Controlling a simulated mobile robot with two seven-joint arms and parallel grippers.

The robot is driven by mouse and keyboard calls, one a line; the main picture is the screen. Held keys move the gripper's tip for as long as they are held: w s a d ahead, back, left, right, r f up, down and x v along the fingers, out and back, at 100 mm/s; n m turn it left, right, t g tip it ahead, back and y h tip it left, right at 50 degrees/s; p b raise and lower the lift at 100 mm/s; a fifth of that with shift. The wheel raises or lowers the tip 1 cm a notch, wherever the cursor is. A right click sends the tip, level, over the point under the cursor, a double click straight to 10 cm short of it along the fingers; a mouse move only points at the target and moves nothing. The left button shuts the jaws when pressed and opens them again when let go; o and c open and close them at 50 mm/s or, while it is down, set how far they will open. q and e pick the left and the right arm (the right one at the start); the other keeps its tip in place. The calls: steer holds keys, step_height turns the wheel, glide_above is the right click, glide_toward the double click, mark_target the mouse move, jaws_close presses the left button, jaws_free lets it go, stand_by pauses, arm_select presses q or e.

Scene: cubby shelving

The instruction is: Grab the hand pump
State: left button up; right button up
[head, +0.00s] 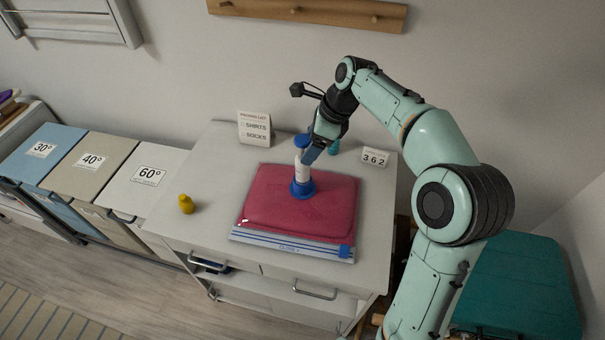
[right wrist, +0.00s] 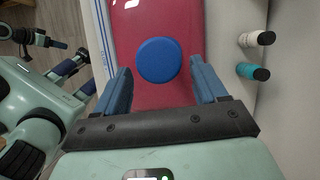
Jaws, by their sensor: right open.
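The hand pump (head: 302,172) has a white barrel, a blue flared base and a blue top. It stands upright on a red bag (head: 262,195) on the cabinet. My right gripper (head: 309,153) is at the pump's upper part and hides some of it. In the right wrist view, the pump's round blue top (right wrist: 158,60) shows between and slightly beyond the open fingers (right wrist: 163,82), with a gap on each side.
A packing list sign (head: 254,128), a teal bottle (head: 334,147) and a 362 card (head: 375,157) stand along the back. A teal bin (head: 525,285) stands at right.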

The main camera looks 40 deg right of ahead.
mark_target(302, 172)
steer(key=x, duration=0.4)
steer(key=shift+d+f, duration=0.15)
steer(key=shift+d, duration=0.05)
steer(key=c, duration=1.3)
jaws_close()
